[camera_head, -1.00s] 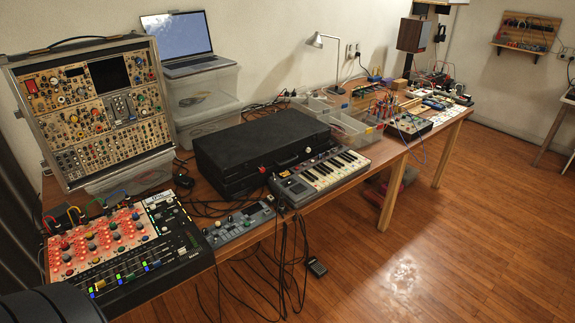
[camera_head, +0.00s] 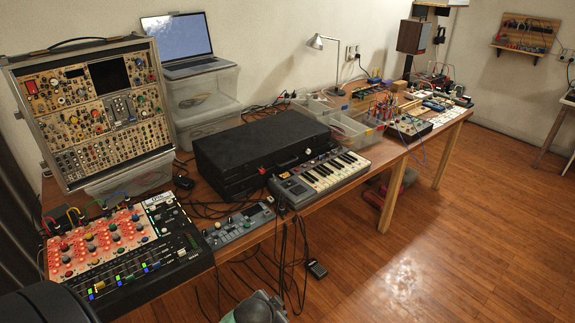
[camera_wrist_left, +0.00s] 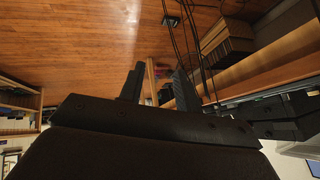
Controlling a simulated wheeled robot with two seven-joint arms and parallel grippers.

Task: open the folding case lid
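The black folding case (camera_head: 255,148) lies on the long wooden table in the head view, with its lid down flat. A small keyboard (camera_head: 322,176) stands right in front of it, toward its front right corner. My left gripper (camera_wrist_left: 156,80) shows in the left wrist view, with its two dark fingers apart and nothing between them. It is off the table's front edge, over the floor and away from the case. A grey-green rounded part shows at the bottom of the head view; I cannot tell which arm it belongs to. My right gripper is not in view.
A mixer (camera_head: 125,258) and a small grey device (camera_head: 239,226) stand along the table's front left. A modular synth case (camera_head: 92,112) stands open behind the mixer. A laptop (camera_head: 180,42) sits on clear boxes behind the folding case. Cables hang over the front edge.

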